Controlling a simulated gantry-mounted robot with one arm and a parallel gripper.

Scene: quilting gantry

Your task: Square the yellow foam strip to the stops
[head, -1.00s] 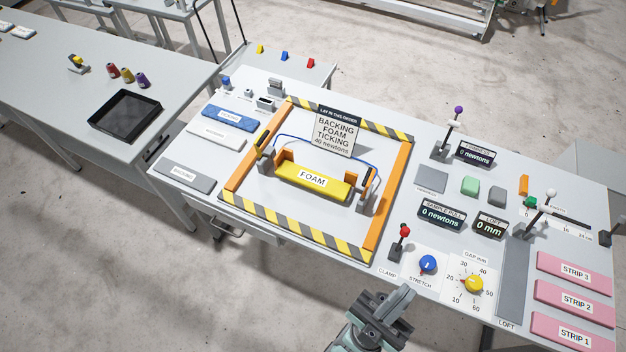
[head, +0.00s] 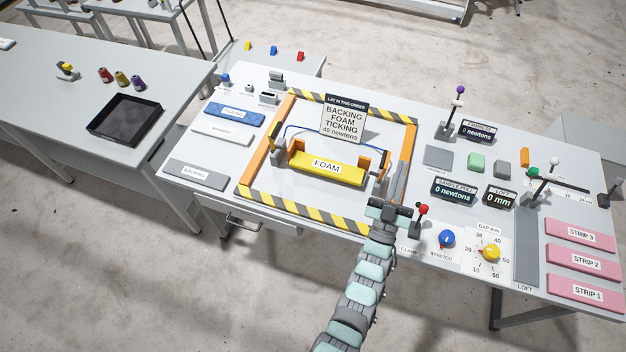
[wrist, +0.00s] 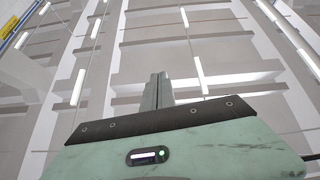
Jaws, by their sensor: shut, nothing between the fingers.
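The yellow foam strip (head: 348,175), labelled FOAM, lies inside the striped frame (head: 300,217) on the table, slightly slanted in the picture. Orange blocks stand behind its left end (head: 297,146) and near its right end (head: 363,162); they may be the stops. I cannot tell whether the strip touches them. My gripper (head: 402,168) is over the frame's right side, right of the strip and apart from it. Its fingers are together and empty. In the wrist view my gripper (wrist: 158,90) points up towards the ceiling, with no foam in sight.
A sign (head: 343,120) stands behind the strip, and a thin blue wire arches nearby. The red-topped clamp lever (head: 423,210) and blue stretch knob (head: 447,237) are just right of my gripper. Blue, white and grey pads lie left of the frame.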

